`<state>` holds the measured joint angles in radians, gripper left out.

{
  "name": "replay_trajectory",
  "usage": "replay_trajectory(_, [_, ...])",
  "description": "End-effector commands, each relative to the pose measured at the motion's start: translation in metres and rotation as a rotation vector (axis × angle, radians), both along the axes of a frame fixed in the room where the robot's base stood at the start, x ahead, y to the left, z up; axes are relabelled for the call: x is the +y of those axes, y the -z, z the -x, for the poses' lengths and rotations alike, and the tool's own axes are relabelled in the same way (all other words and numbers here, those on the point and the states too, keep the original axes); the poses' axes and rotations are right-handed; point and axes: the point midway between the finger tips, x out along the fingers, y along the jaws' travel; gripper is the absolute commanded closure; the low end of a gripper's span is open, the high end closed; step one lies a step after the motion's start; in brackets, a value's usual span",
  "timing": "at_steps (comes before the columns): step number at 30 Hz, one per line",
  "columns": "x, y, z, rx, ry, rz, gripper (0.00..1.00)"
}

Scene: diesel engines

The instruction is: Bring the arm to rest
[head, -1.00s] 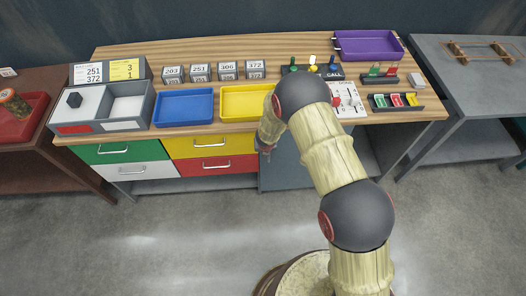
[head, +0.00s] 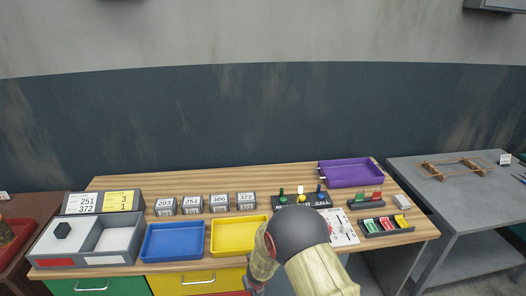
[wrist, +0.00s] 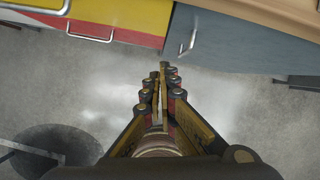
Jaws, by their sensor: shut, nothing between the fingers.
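My arm rises at the bottom centre of the head view, bent in front of the workbench's front edge. Its end hangs low beside the yellow drawer there, and the fingertips are cut off or hidden. In the wrist view my gripper (wrist: 161,78) points over the grey floor, its fingers together and empty. It is near the workbench's drawers and a grey-blue cabinet door (wrist: 200,38), touching nothing that I can see.
The wooden workbench (head: 150,185) carries a blue tray (head: 173,243), a yellow tray (head: 236,236), a purple tray (head: 350,173), several numbered blocks (head: 192,205) and a grey two-part box (head: 90,261). A grey table (head: 455,200) stands right. The floor (wrist: 60,90) below is open.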

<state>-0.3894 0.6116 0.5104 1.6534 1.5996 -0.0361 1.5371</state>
Motion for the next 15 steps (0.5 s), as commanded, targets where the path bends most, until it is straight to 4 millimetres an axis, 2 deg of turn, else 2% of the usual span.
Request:
replay_trajectory(4, [0.02,0.009,0.041,0.031,-0.435,0.035,1.0])
replay_trajectory(7, [0.033,-0.007,0.066,0.017,-0.745,0.045,1.0])
replay_trajectory(11, [0.042,-0.05,0.097,-0.045,-1.167,0.059,1.0])
replay_trajectory(15, [0.033,-0.106,0.129,-0.137,-1.586,0.092,1.0])
